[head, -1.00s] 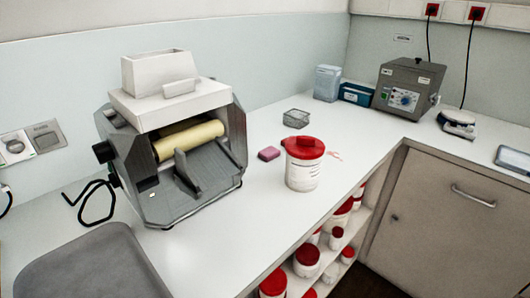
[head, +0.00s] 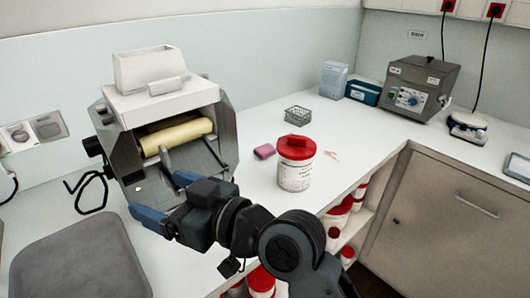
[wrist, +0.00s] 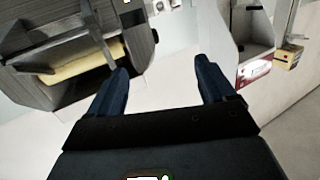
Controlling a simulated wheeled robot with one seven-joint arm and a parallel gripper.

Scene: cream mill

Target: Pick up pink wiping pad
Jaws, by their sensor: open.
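The pink wiping pad (head: 264,151) lies flat on the white counter in the head view, just left of a white tub with a red lid. My gripper (head: 160,197) is open and empty in front of the grey mill, nearer to me and to the left of the pad. In the wrist view, the two blue fingers (wrist: 168,82) are spread apart with nothing between them. I cannot make out the pad in the wrist view.
The mill (head: 180,140) with its yellow roller stands left of the pad. The red-lidded tub (head: 295,172) stands close to the pad's right.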

